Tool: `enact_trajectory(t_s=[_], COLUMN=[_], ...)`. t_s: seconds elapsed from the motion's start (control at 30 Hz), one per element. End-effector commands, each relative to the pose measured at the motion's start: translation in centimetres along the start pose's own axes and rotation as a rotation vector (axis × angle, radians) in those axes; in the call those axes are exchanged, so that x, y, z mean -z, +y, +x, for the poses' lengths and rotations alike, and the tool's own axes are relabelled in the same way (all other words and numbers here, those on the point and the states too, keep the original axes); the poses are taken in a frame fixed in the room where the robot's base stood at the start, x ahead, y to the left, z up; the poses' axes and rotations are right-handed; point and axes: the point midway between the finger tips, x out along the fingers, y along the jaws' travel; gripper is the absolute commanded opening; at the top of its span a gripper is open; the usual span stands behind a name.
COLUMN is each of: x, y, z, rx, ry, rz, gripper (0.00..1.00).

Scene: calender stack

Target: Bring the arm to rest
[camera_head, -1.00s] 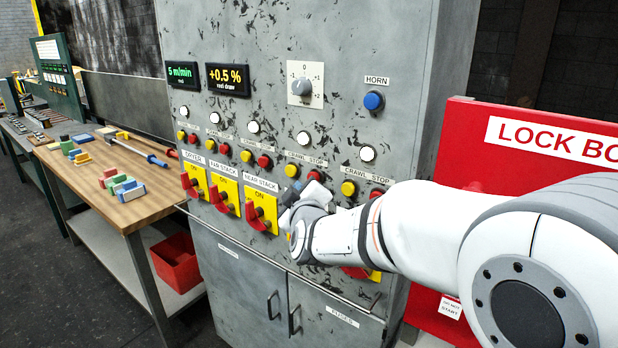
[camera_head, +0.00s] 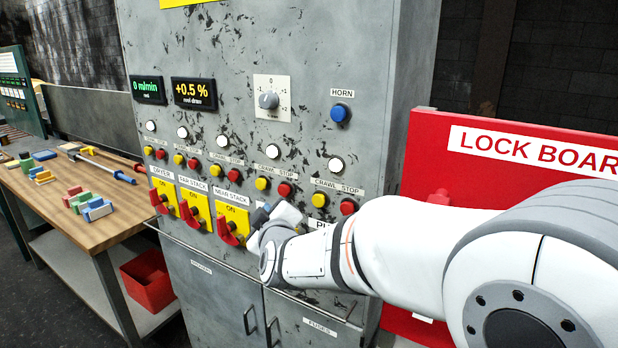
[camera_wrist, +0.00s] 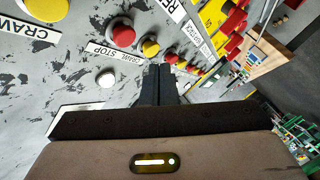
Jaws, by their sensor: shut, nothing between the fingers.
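My gripper (camera_wrist: 160,78) is shut and empty in the wrist view, its dark fingers together in front of the panel face. In the head view my white arm reaches from the lower right to the grey control cabinet (camera_head: 230,45). My gripper (camera_head: 262,214) there is small and partly hidden by my wrist, just right of the red NEAR STACK switch (camera_head: 227,232). I cannot tell whether it touches the panel. Red and yellow buttons also show near the fingers in the wrist view, including a red button (camera_wrist: 121,33).
A red lock board (camera_head: 425,150) stands at the right behind my arm. A wooden bench (camera_head: 100,232) with coloured blocks and tools is at the left, with a red bin (camera_head: 148,280) below. The blue horn button (camera_head: 340,112) and a grey knob (camera_head: 269,100) sit higher on the panel.

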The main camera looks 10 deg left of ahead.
Motion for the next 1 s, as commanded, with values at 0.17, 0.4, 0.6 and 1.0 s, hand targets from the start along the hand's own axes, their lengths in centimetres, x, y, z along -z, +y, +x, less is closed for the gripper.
enact_trajectory(t_s=[0.17,0.4,0.6,1.0], x=[-5.9,-15.7,-22.2,-25.4], y=[3.0,4.7,4.2,2.9], z=[-3.9,-14.5,-25.7,-35.1], rx=[0.135,0.276,0.257,0.160], ry=[-0.157,-0.548,-0.938,-1.272], rz=[0.187,0.519,0.787,0.991], gripper=[0.00,0.00,0.00,0.00])
